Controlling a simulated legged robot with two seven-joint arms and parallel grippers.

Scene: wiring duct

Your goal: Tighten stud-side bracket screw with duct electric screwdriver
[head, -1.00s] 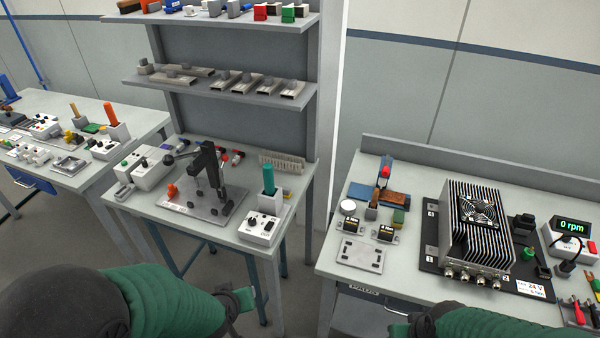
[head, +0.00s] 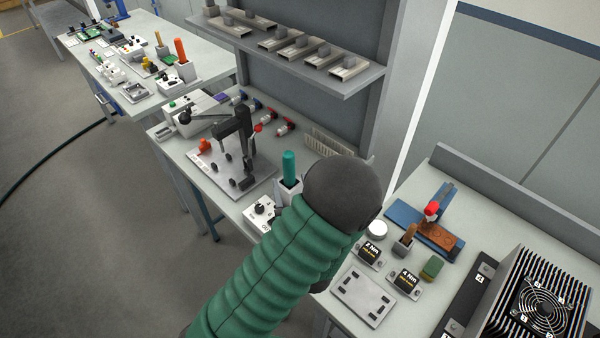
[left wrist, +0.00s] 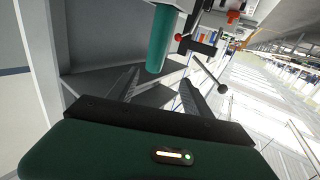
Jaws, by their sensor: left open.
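The electric screwdriver's teal handle (head: 289,164) stands upright in a light holder on the middle bench. To its left, a metal plate fixture (head: 222,168) carries a black bracket-like stand (head: 243,140); no screw can be made out at this size. In the left wrist view, my left gripper (left wrist: 159,77) is open with nothing between its fingers. The teal handle (left wrist: 162,40) shows just beyond the fingertips; whether they touch is unclear. In the head view, my left forearm hides this gripper and part of the holder. My right gripper is out of view.
A white control box (head: 262,208) with a knob sits by the holder. A comb-like duct strip (head: 325,146) lies behind it. The right bench bears two torque displays (head: 405,283), a slotted plate (head: 363,298) and a finned unit (head: 545,300). A shelf (head: 290,50) overhangs the middle bench.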

